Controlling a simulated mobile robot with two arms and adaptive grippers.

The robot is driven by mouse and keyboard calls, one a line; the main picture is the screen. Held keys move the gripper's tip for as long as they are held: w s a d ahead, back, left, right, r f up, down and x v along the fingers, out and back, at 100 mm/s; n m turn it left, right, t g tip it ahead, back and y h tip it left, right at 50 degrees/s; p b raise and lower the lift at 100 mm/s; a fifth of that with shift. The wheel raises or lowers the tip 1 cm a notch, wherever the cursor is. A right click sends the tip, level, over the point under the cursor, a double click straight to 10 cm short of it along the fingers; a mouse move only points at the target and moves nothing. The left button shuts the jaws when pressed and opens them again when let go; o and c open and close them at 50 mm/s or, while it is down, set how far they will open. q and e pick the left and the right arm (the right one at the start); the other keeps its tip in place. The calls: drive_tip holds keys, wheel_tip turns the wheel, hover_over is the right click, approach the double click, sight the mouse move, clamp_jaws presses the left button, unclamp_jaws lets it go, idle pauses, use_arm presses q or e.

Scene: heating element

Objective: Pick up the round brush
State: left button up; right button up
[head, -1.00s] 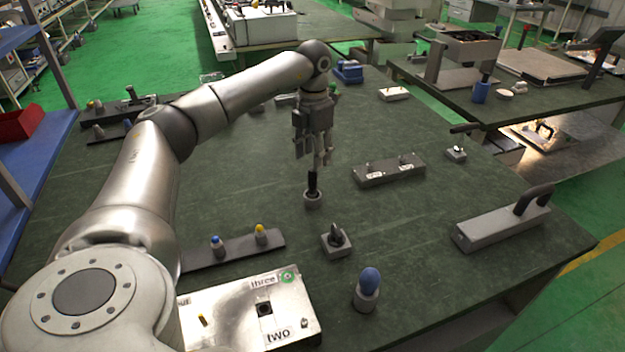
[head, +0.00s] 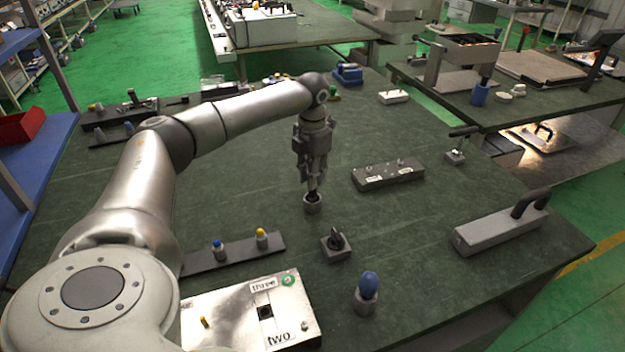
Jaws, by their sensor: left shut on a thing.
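The round brush (head: 313,190) shows only as a short, dark upright handle in a small round grey holder (head: 313,205) near the middle of the green table. My left gripper (head: 313,187) points down from above, and its fingers are shut on the top of the handle. The brush still stands upright in the holder. Its lower end is hidden inside the holder, and the fingers cover its upper part. My right gripper is not in view.
A grey block with a black knob (head: 337,246) and a blue-topped holder (head: 367,291) stand nearer the front. A grey fixture bar (head: 388,175) lies right of the gripper. A strip with blue and yellow caps (head: 240,252) and a labelled metal box (head: 250,312) lie front left.

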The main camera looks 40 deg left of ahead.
use_arm(q)
drive_tip(key=shift+r, duration=0.15)
clamp_jaws()
drive_tip(key=shift+w+r+b, duration=0.1)
drive_tip(key=shift+r+b, duration=0.25)
drive_tip(key=shift+r, duration=0.2)
drive_tip(key=w+a+r, duration=0.3)
drive_tip(key=a+r, duration=0.8)
drive_tip(key=a, duration=0.2)
drive_tip(key=shift+a+r+p, duration=0.3)
